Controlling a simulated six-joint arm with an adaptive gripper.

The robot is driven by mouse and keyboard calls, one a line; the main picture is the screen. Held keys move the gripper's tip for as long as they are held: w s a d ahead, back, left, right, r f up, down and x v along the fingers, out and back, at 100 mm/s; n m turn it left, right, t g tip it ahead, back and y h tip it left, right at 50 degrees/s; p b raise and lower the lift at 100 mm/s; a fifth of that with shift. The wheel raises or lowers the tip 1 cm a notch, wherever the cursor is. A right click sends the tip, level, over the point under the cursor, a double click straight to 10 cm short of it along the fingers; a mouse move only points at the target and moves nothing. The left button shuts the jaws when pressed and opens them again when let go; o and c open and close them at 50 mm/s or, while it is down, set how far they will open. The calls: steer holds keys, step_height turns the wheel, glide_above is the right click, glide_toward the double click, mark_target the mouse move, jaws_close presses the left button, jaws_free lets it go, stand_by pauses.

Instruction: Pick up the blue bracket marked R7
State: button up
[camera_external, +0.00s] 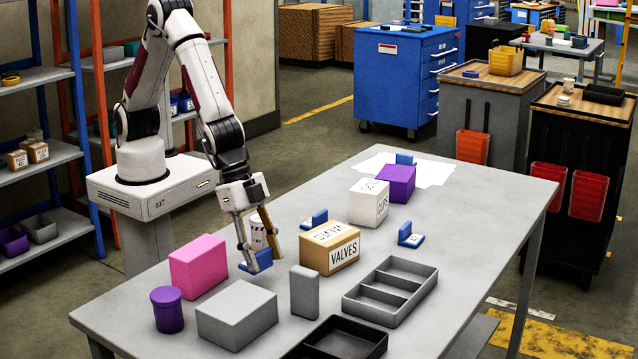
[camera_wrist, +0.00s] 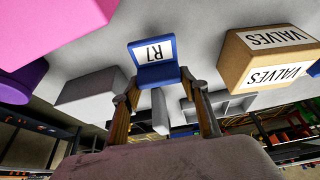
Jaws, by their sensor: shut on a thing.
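The blue bracket marked R7 (camera_wrist: 153,52) is between the two fingers of my gripper (camera_wrist: 160,80) in the wrist view. Its white R7 label is upside down there. In the external view my gripper (camera_external: 258,257) points down over the near left part of the table, shut on the blue bracket (camera_external: 257,263). The bracket is at or just above the table top; I cannot tell whether it touches.
A pink block (camera_external: 198,266) is left of my gripper, a VALVES box (camera_external: 344,254) right. Other blue brackets are on the table (camera_external: 314,220), (camera_external: 411,236), (camera_external: 404,159). Grey blocks (camera_external: 237,313), (camera_external: 304,293), a purple canister (camera_external: 167,310) and a divided tray (camera_external: 391,291) stand nearer.

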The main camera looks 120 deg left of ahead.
mark_target(263, 252)
steer(key=shift+r, duration=2.75)
